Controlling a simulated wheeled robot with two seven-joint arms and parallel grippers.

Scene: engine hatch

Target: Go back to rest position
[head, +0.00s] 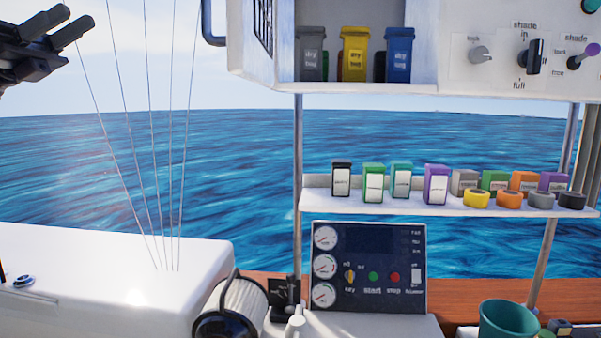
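My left gripper (76,17) is in the upper left of the head view, raised against the sky. It is black, and its two fingers point up and to the right with a gap between them. It is open and nothing shows between the fingers. It is clear of the shelf and the panel. My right gripper is not in view.
Thin lines (125,120) run down just right of my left gripper to a white box-like surface (110,270). A cabinet (375,88) with coloured bins hangs above a shelf (400,205) of small boxes and tape rolls. Below are a control panel (375,255) and a green cup (507,320).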

